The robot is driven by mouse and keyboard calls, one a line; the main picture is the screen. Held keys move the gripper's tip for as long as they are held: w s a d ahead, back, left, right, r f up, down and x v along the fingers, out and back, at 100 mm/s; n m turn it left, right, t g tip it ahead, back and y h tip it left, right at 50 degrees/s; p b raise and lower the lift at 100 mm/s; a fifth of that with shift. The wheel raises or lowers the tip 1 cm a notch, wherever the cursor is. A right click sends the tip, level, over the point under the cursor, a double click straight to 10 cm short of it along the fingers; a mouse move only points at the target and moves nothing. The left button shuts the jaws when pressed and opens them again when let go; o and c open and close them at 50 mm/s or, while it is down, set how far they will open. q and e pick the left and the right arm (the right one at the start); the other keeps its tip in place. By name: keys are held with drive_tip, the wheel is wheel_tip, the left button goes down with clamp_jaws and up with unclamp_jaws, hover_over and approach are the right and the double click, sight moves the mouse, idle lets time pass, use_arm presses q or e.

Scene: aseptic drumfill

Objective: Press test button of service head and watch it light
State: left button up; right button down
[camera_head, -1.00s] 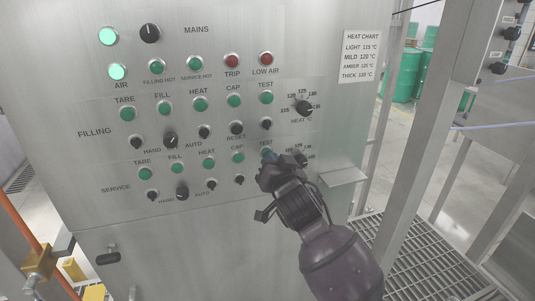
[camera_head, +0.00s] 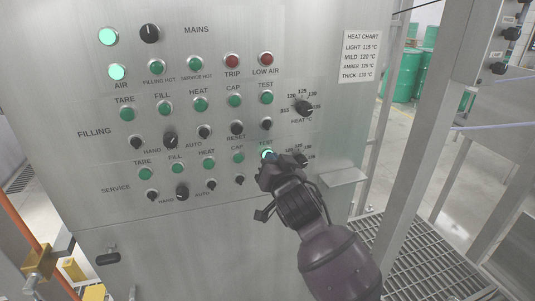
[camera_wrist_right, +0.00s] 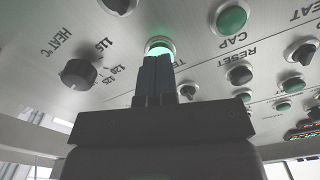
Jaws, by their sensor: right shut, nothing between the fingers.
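The service row's TEST button (camera_head: 266,153) glows bright pale green in the head view, partly hidden by my right gripper (camera_head: 270,160). In the right wrist view the lit button (camera_wrist_right: 160,45) sits directly at the tips of my right gripper (camera_wrist_right: 157,62). The fingers are shut together with nothing between them. The tips appear to touch the button; how far it is pressed in cannot be told. The service CAP button (camera_head: 238,158) to its left is dark green. My left gripper is not in view.
The service heat dial (camera_head: 299,158) is close to the right of my fingers. The filling TEST button (camera_head: 266,98) above is unlit. A small metal shelf (camera_head: 343,177) juts out at the lower right, and a metal post (camera_head: 408,150) stands farther right.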

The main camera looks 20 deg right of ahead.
drive_tip(key=shift+s, duration=2.05)
drive_tip(key=shift+n, duration=0.3)
drive_tip(key=s+d+f+n+g+b, duration=0.1)
drive_tip(key=s+d+f+n, duration=0.15)
drive_tip(key=f, duration=0.45)
drive_tip(key=s+d+f+n, duration=0.1)
drive_tip(key=s+f, duration=0.3)
drive_tip(key=f, duration=0.3)
drive_tip(key=s+d+f+n+g+b, duration=0.1)
drive_tip(key=s+d+f+n, duration=0.15)
drive_tip(key=f, duration=0.45)
drive_tip(key=s+d+f+m+g, duration=0.1)
drive_tip(key=s+d+f+g, duration=0.1)
drive_tip(key=s+f, duration=0.5)
drive_tip(key=s+d+f+g+b, duration=0.1)
drive_tip(key=s+d+f+g, duration=0.1)
drive_tip(key=s+f, duration=0.5)
drive_tip(key=s, duration=0.3)
drive_tip(key=shift+s+d+f+m+h, duration=0.15)
drive_tip(key=shift+s+d+m+h, duration=0.05)
drive_tip(key=shift+d+m+h, duration=0.2)
idle(1.5)
